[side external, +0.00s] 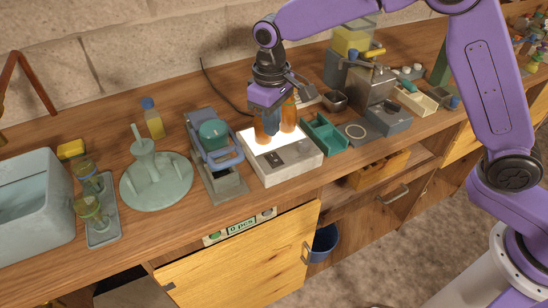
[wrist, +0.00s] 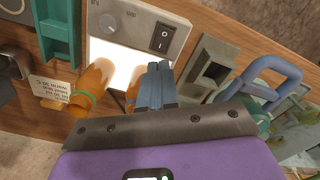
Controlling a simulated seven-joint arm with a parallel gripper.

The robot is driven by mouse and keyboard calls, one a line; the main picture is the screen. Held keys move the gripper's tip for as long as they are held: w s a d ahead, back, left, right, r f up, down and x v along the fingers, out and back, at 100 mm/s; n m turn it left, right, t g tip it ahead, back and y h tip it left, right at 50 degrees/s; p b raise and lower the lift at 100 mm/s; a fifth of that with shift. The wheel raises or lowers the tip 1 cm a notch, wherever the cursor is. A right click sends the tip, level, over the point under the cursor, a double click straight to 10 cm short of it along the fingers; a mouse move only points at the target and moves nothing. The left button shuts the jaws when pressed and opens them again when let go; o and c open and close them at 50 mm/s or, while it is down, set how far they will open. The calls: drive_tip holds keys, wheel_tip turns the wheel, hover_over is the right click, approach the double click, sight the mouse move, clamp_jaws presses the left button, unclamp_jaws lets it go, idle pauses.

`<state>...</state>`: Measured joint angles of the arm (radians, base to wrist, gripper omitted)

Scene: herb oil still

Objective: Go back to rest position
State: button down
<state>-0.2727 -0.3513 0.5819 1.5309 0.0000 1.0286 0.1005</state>
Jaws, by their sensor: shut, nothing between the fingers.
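My gripper (side external: 271,129) is shut and empty, with its fingers pointing down over the lit white top of a box (side external: 285,172). Two amber bottles (side external: 289,113) stand on that lit top, one on either side of the fingers in the side view. In the wrist view my gripper's closed blue-grey fingertips (wrist: 158,68) reach toward the box's front panel (wrist: 135,25), which has a knob and a black switch. One amber bottle (wrist: 92,83) with a green band is left of the fingers. The other (wrist: 132,92) is close beside them; I cannot tell whether they touch.
Left of the box is a grey press-like device with a blue handle (side external: 222,157). Right of it are a teal tray (side external: 322,133) and a grey machine (side external: 373,88). A round pale-green stand (side external: 157,180) and a grey basin (side external: 32,215) are farther left. Space above the bench front is clear.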

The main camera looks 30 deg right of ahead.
idle(0.5)
drive_tip(key=s+d+r+n, duration=0.1)
drive_tip(key=s+d+n, duration=0.2)
drive_tip(key=s+d, duration=0.8)
drive_tip(key=s+d+r+n, duration=0.2)
drive_tip(key=s+d, duration=1)
drive_tip(key=s, duration=0.8)
drive_tip(key=shift+r+n, duration=0.3)
drive_tip(key=shift+n, duration=0.5)
drive_tip(key=shift+d, duration=0.1)
